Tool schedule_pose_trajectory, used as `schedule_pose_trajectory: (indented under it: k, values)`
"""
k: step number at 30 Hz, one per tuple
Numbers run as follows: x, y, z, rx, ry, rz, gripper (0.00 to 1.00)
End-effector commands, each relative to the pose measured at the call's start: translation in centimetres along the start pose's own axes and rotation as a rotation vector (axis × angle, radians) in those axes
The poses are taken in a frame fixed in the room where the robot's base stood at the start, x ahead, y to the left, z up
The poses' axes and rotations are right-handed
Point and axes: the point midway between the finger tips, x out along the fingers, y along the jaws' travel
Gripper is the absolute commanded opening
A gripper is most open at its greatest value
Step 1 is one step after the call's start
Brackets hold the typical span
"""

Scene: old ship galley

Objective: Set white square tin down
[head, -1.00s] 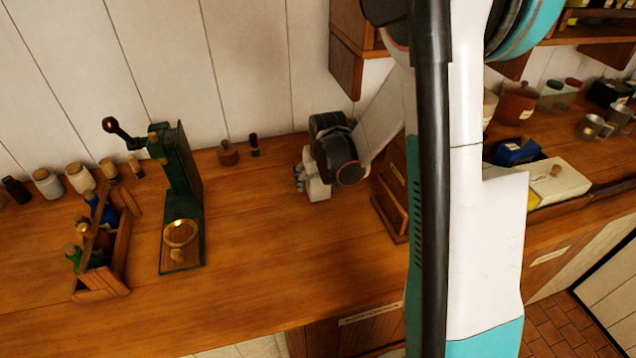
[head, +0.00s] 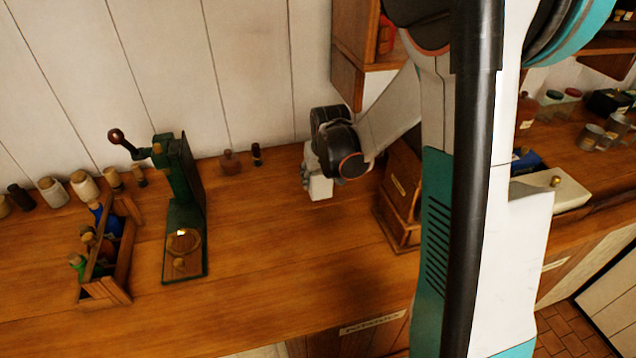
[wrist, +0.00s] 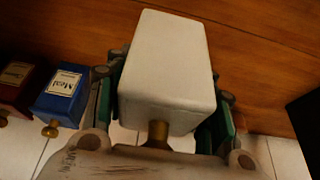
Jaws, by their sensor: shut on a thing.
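The white square tin (wrist: 166,65) is in my gripper (wrist: 168,100) in the wrist view. A finger lies along each of its sides, and its brass knob points toward my palm. In the head view my gripper (head: 312,172) is over the back of the wooden counter (head: 270,235), left of a wooden chest. The pale block (head: 320,188) under it looks like the tin. I cannot tell whether its underside touches the counter. The wrist view also shows wood beyond the tin.
A wooden chest (head: 402,190) stands right of my gripper. Small bottles (head: 231,162) stand by the wall. A green device (head: 183,220) and a bottle caddy (head: 120,262) are further left. The counter between is clear.

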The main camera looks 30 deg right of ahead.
Motion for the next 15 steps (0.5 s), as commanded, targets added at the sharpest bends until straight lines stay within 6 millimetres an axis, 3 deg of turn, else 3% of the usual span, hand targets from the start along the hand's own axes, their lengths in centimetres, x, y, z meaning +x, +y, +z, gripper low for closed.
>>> schedule_pose_trajectory:
  k: [6, 15]
  values:
    - [-5.2, 0.0, -2.1, 0.000, 0.000, 0.000, 0.16]
    - [-10.9, 0.0, -4.5, 0.000, 0.000, 0.000, 0.16]
